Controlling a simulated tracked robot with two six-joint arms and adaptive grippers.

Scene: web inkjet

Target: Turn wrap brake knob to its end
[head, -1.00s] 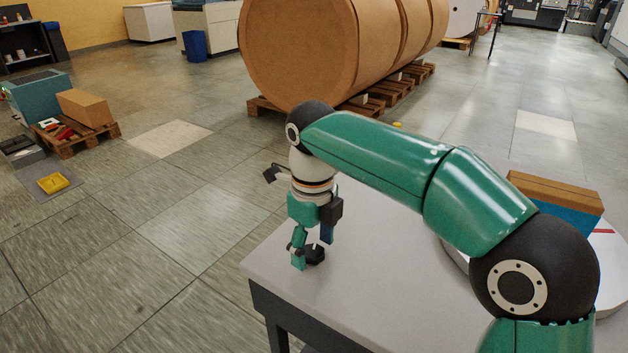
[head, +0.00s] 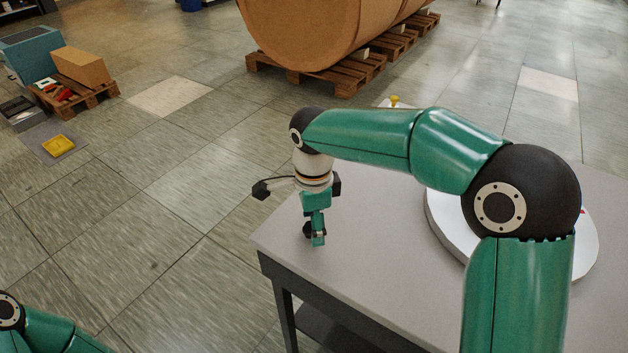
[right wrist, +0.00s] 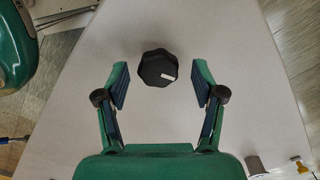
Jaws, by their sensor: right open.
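The knob is black and many-sided with a white mark on top. In the right wrist view the knob (right wrist: 155,70) stands on the pale table, between the fingertips and apart from both. In the head view the knob (head: 308,229) is partly hidden behind my right gripper (head: 318,241), which points down near the table's left corner. In the right wrist view the right gripper (right wrist: 160,82) is open and empty, with one finger on each side of the knob. Part of my left arm shows at the lower left of the head view; its gripper is out of view.
A white round disc (head: 447,232) lies on the grey table (head: 385,275), right of the gripper. A small yellow piece (head: 394,101) stands at the table's back. Pallets, a big brown roll (head: 320,35) and a yellow tray (head: 58,145) are on the floor beyond.

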